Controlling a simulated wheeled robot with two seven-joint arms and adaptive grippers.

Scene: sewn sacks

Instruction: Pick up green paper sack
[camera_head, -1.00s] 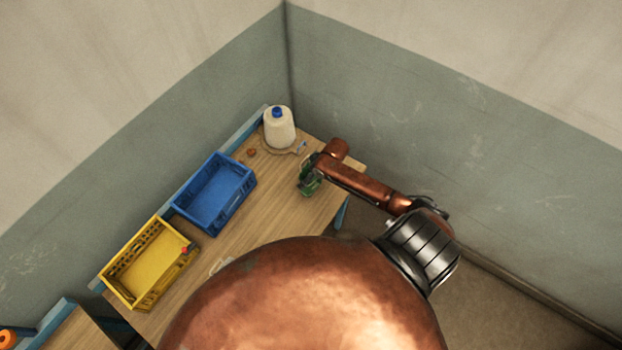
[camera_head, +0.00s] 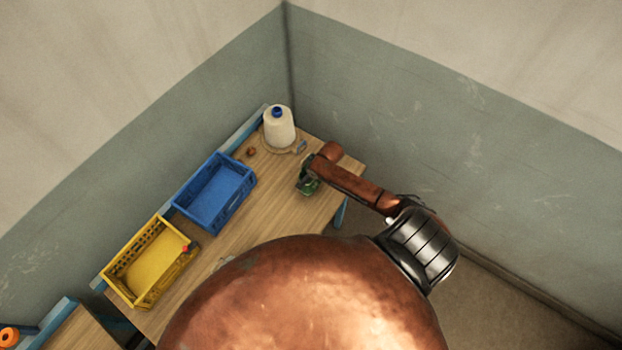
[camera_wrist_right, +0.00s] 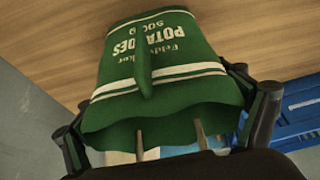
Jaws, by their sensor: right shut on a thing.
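The green paper sack (camera_wrist_right: 160,75) fills the middle of the right wrist view. It has white stripes and white print that reads POTATOES, seen upside down, and a raised fold down its face. My right gripper (camera_wrist_right: 168,138) is shut on the sack near its open-looking edge. In the head view the sack (camera_head: 309,187) is a small green shape at the table's right side, partly hidden by my right gripper (camera_head: 306,175) and arm. I cannot tell whether it touches the table. My left gripper is not in view.
The wooden table (camera_head: 270,217) carries a blue crate (camera_head: 214,190) and a yellow crate (camera_head: 150,262) on its left side. A white thread cone (camera_head: 279,128) with a blue top stands at the back corner near the walls. Bare wood lies between the crates and the sack.

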